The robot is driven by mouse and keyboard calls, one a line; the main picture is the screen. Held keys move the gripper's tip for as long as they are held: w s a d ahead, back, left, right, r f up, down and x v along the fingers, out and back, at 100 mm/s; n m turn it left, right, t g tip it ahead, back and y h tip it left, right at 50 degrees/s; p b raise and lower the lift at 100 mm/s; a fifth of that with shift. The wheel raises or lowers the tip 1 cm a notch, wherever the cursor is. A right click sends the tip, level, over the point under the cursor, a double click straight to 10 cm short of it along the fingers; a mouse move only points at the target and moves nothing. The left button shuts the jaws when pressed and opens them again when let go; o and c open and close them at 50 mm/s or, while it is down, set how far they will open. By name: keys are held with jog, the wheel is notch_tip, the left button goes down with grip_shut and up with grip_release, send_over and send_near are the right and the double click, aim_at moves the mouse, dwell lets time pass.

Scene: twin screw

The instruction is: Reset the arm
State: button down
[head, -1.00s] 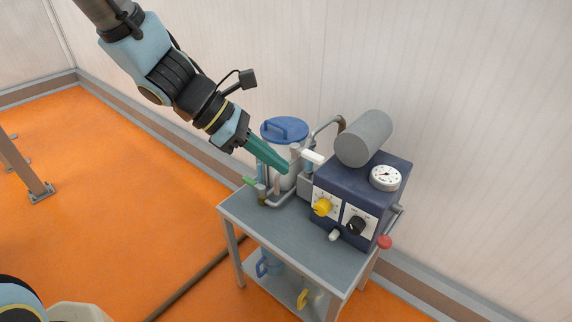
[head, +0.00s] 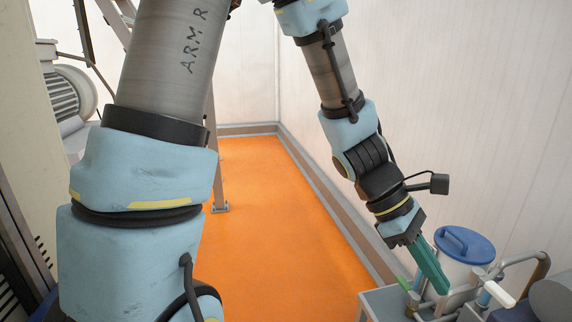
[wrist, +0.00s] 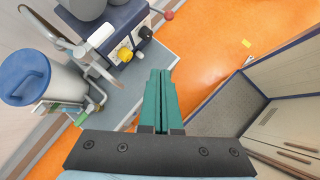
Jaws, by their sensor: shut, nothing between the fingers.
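My gripper (head: 436,276) shows in the head view at the lower right, its green fingers closed together and pointing down beside the white canister with the blue lid (head: 464,245). In the wrist view my gripper (wrist: 161,76) is shut, with nothing between its fingers. It is above the edge of the grey cart (wrist: 128,97), apart from the things on it. My arm reaches down from the top of the head view, bent at the joints.
A cabinet (wrist: 285,115) stands at right. Orange floor (head: 275,230) is open left of the cart.

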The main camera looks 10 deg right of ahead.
jog(key=w+a+m+t+y, duration=0.2)
jog(key=w+a, duration=0.4)
jog(key=a, duration=0.5)
jog(key=w+a+m+t+y, duration=0.2)
jog(key=w+a, duration=0.4)
jog(key=a, duration=0.6)
jog(key=w+a+m+t+y+p, duration=0.1)
jog(key=w+a+m, duration=0.4)
jog(key=a, duration=0.6)
jog(key=shift+w+a+r+m+t+y, duration=0.15)
jog(key=shift+w+r+m+t+y, duration=0.15)
jog(key=shift+w+t+y, duration=0.65)
jog(key=shift+s+t+h, duration=0.2)
jog(key=shift+t+h, duration=0.05)
jog(key=shift+h, duration=0.2)
